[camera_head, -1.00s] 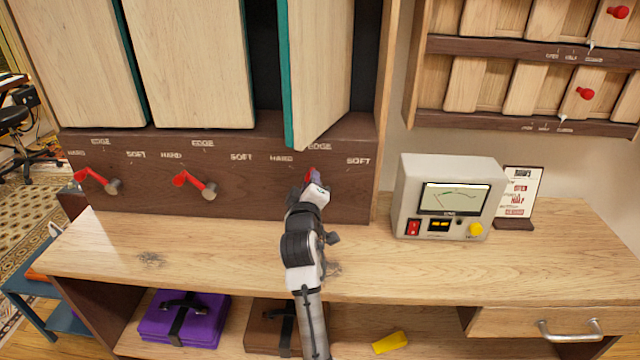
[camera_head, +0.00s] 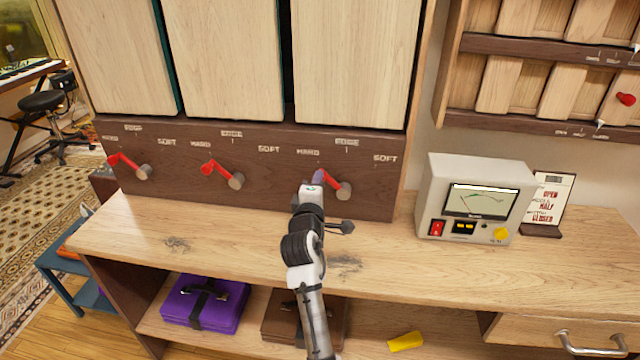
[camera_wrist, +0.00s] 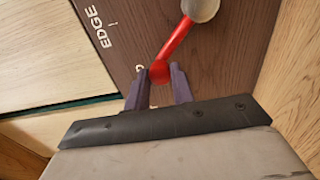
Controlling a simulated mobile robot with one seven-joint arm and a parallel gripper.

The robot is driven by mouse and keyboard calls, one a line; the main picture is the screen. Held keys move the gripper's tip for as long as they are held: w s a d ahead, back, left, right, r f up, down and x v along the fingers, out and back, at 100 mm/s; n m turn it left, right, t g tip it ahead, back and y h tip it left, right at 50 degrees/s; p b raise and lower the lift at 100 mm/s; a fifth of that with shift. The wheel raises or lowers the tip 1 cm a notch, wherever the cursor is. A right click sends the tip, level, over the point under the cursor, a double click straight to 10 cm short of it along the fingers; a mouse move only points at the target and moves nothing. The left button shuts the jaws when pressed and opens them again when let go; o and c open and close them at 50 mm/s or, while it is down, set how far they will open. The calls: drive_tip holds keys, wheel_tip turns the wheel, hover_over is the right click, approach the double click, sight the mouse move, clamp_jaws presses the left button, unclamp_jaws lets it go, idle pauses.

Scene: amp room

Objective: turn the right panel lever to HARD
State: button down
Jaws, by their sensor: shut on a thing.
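The right panel lever (camera_head: 334,184) is red with a grey round hub and sits under the rightmost panel. Its arm points up and left from the hub, toward the HARD label (camera_head: 308,152). My gripper (camera_head: 314,180) is at the lever's free end, which it partly hides in the head view. In the wrist view the two purple fingers of my gripper (camera_wrist: 159,84) are shut on the red tip of the lever (camera_wrist: 172,47). The EDGE label (camera_wrist: 100,30) shows to the left there. The rightmost wooden panel (camera_head: 356,70) stands flat, facing forward.
The middle lever (camera_head: 222,173) and left lever (camera_head: 128,165) also point up-left. A grey meter box (camera_head: 470,198) and a small sign (camera_head: 550,200) stand to the right on the wooden bench (camera_head: 400,260). A purple case (camera_head: 205,303) lies on the shelf below.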

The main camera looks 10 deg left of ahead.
idle(0.3)
drive_tip(key=c, duration=1.2)
unclamp_jaws()
drive_tip(key=shift+w+a, duration=0.1)
drive_tip(key=s+b, duration=0.3)
drive_tip(key=s, duration=1.1)
